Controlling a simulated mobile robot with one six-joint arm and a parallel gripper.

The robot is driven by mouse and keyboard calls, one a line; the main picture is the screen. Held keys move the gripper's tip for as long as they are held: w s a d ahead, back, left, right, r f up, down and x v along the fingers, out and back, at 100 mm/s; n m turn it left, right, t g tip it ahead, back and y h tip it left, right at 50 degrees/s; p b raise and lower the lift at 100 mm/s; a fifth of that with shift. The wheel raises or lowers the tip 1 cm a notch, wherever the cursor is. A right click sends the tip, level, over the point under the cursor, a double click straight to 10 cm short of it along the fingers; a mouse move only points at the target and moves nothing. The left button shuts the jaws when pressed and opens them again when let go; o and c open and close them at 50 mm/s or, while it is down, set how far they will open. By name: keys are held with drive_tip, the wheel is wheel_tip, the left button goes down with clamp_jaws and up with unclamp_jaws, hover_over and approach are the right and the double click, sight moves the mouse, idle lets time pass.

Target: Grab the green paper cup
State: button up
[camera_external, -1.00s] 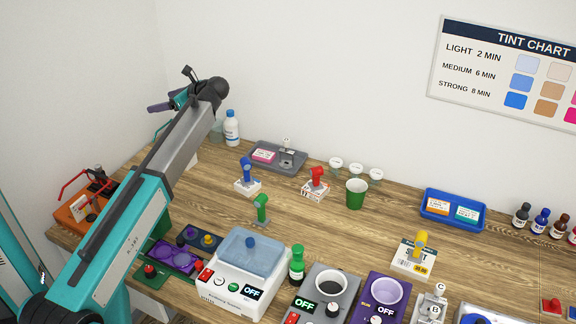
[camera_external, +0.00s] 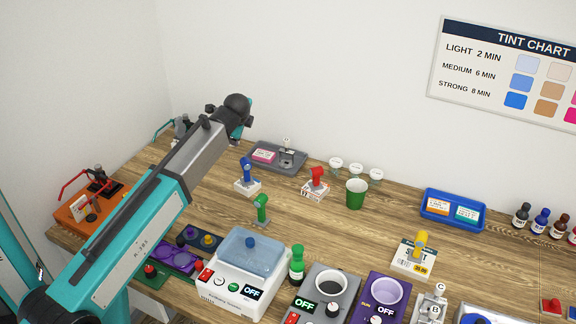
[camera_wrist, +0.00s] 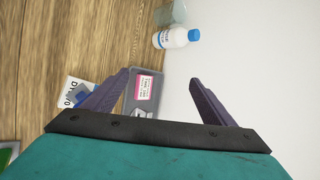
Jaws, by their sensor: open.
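The green paper cup (camera_external: 356,194) stands upright on the wooden table, right of the red-handled stamp in the external view. I cannot make it out in the wrist view. My gripper (camera_wrist: 160,78) is open and empty in the wrist view, its two dark fingers spread wide. In the external view my arm's end is high at the back left, well left of the cup, and its fingers are hidden behind the wrist.
A grey tray (camera_external: 262,165) with a pink label lies at the back left. Blue-handled (camera_external: 246,171), red-handled (camera_external: 318,177) and green-handled (camera_external: 262,206) stamps stand left of the cup. Small white-lidded cups (camera_external: 356,170) are just behind it.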

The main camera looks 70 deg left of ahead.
drive_tip(key=w+d+r+n+t+h, duration=0.25)
drive_tip(key=w+d+t, duration=0.35)
drive_tip(key=w+d, duration=0.7)
drive_tip(key=w+d+r+n+t+h+p, duration=0.1)
drive_tip(key=w+d+r+n+t+h, duration=0.15)
drive_tip(key=d, duration=0.65)
drive_tip(key=w+d+r+n+t+h+p, duration=0.15)
drive_tip(key=d+r+n+t, duration=0.25)
drive_tip(key=d, duration=0.5)
approach(348, 190)
drive_tip(key=shift+d+r+y+b, duration=0.15)
drive_tip(key=shift+d+y+b, duration=0.2)
drive_tip(key=shift+b, duration=0.1)
drive_tip(key=shift+w, duration=0.2)
drive_tip(key=shift+p+x, duration=1.5)
drive_tip(key=shift+x, duration=2.65)
